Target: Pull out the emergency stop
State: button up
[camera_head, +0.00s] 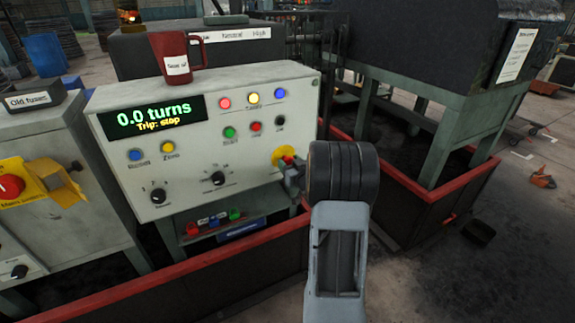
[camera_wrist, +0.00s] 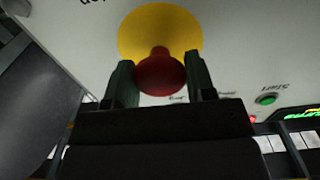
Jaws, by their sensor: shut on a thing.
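The emergency stop is a red mushroom button on a round yellow plate (camera_head: 282,156) at the lower right of the grey control panel (camera_head: 190,195). In the wrist view the red emergency stop head (camera_wrist: 160,76) sits between the two dark fingers of my gripper (camera_wrist: 160,82), with its red stem running to the yellow plate (camera_wrist: 160,30). My gripper (camera_head: 292,172) is shut on the head at the panel. In the head view the wrist and fingers hide part of the button. The panel display (camera_head: 151,117) reads "0.0 turns" and "Trip: stop".
Coloured buttons and black knobs (camera_head: 218,178) lie left of the stop. A red mug (camera_head: 177,62) stands on the panel's top. A red-edged barrier (camera_head: 440,205) runs below and right. Another cabinet with a red switch (camera_head: 11,187) stands left. Open floor lies at lower right.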

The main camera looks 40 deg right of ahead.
jog(key=o, duration=1.3)
jog(key=shift+s, duration=0.15)
jog(key=shift+c, duration=0.2)
jog(key=s+a+p, duration=0.1)
jog(key=s+a, duration=0.1)
jog(key=s, duration=1.1)
jog(key=shift+s, duration=0.35)
jog(key=shift+d+f, duration=0.1)
